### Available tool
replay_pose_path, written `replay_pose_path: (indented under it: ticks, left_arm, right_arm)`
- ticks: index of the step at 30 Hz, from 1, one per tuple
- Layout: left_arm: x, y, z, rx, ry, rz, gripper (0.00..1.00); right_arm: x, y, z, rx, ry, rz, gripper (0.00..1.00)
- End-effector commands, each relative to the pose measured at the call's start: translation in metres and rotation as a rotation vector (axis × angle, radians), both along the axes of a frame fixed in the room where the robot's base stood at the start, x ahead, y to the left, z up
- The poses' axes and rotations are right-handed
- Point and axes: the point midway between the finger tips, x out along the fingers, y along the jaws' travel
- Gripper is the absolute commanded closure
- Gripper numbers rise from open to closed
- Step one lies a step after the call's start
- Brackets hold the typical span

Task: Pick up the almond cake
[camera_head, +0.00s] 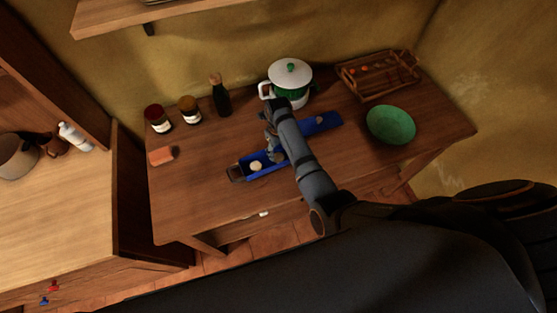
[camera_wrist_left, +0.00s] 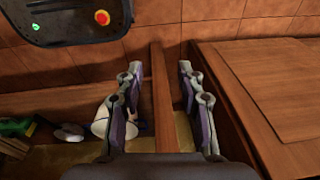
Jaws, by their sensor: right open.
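A small pale round piece, which looks like the almond cake (camera_head: 256,165), lies in the left part of a long blue tray (camera_head: 322,122) on the wooden table. My right gripper (camera_head: 269,143) is open above the tray, just up and right of the pale piece in the head view. Nothing shows between its fingers. My right arm hides the middle of the tray. My left gripper (camera_wrist_left: 158,88) shows in the left wrist view with its fingers apart and empty, over a wooden edge well away from the cake.
Two jars (camera_head: 158,120) (camera_head: 190,110), a dark bottle (camera_head: 220,96) and a white pot (camera_head: 290,78) stand along the back. A green bowl (camera_head: 390,125) and wooden rack (camera_head: 376,74) are at right. An orange block (camera_head: 161,156) lies left. The table's front left is clear.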

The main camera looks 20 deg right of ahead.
Motion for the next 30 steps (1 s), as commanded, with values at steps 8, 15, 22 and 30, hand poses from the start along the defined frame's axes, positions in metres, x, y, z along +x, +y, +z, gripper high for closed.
replay_pose_path:
  ticks: [8, 15, 22, 30]
  left_arm:
    - [-0.011, 0.001, -0.040, 0.001, 0.018, 0.000, 0.62]
    - [-0.012, 0.004, -0.037, 0.005, 0.019, 0.000, 0.62]
    - [-0.012, 0.006, -0.037, 0.007, 0.020, -0.001, 0.62]
    - [-0.012, 0.006, -0.038, 0.007, 0.019, -0.001, 0.62]
  right_arm:
    - [-0.001, 0.000, -0.034, 0.000, -0.001, 0.000, 0.48]
    - [-0.001, 0.000, -0.031, 0.000, 0.000, 0.000, 0.59]
    - [-0.001, 0.000, -0.032, 0.000, 0.000, 0.000, 0.81]
    - [-0.001, 0.000, -0.028, 0.000, -0.001, 0.000, 0.81]
